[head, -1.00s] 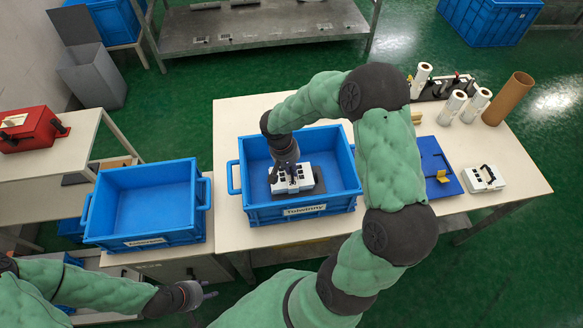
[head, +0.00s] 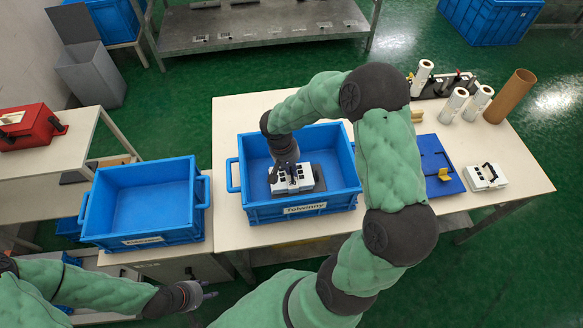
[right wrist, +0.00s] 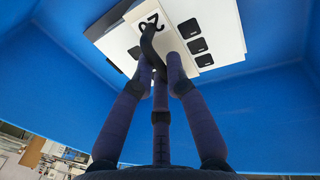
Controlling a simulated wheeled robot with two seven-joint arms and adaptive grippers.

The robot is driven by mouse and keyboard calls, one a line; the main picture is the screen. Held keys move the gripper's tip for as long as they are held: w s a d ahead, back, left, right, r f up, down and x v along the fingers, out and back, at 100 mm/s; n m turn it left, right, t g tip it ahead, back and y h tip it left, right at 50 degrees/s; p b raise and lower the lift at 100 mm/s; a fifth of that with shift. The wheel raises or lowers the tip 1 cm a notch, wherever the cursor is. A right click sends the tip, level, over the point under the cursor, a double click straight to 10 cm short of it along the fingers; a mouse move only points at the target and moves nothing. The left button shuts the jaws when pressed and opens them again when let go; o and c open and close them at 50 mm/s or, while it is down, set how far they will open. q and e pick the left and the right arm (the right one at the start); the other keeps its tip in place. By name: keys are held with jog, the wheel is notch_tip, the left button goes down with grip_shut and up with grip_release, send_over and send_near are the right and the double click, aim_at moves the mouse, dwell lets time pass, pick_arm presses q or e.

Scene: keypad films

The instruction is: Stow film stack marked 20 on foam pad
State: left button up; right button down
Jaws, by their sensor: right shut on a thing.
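The white film stack (head: 306,178) with dark squares is inside the front blue crate (head: 300,210). The right wrist view shows "20" on the stack (right wrist: 205,60), beside a dark strap handle. My right gripper (head: 285,171) reaches down into the crate. Its fingers (right wrist: 160,72) are shut on the strap. The dark grey foam pad (head: 320,177) lies on the crate floor and shows past the stack's right side. I cannot tell whether the stack touches it. My left gripper (head: 208,291) is open and empty at the lower left, away from the crates.
An empty blue crate (head: 122,238) stands left of the front crate. On the table's right are a blue board (head: 440,182) with a yellow piece, another white stack (head: 487,178) with a black handle, white rolls (head: 475,104) and a brown tube (head: 510,97). The crate walls surround my right gripper.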

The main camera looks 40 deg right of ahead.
jog(key=shift+f, duration=0.2)
jog(key=c, duration=1.2)
grip_release()
jog(key=shift+o, duration=0.2)
jog(key=shift+r, duration=0.1)
notch_tip(320, 180, up, 12)
jog(key=w+a, duration=0.1)
jog(key=a, duration=0.1)
jog(key=shift+w, duration=0.1)
